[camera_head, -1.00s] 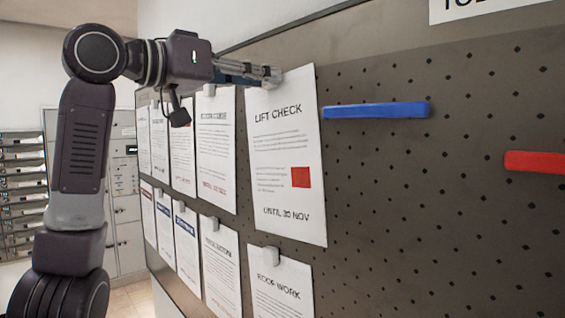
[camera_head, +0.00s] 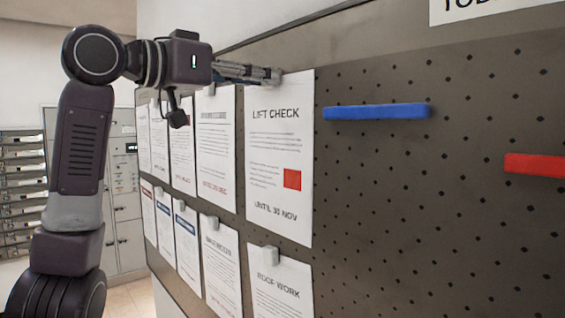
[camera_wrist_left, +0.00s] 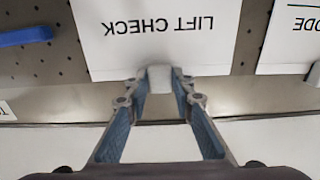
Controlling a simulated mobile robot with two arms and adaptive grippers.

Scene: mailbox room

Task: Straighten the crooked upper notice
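The LIFT CHECK notice (camera_head: 280,160), a white sheet with a red square, hangs in the upper row of the pegboard. It looks about upright, its sides close to vertical. In the left wrist view the notice (camera_wrist_left: 160,35) shows upside down, with a pale clip (camera_wrist_left: 160,79) at its top edge. My left gripper (camera_head: 274,76) is at that top edge. In the left wrist view its two fingers (camera_wrist_left: 160,88) close in on both sides of the clip and appear to hold it. My right gripper is not in view.
Other notices (camera_head: 215,145) hang to the left, and a ROOF WORK notice (camera_head: 280,292) hangs below. A blue bar (camera_head: 376,112) and a red bar (camera_head: 535,163) are on the pegboard (camera_head: 430,220) to the right. Metal mailboxes (camera_head: 122,190) stand behind my left arm.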

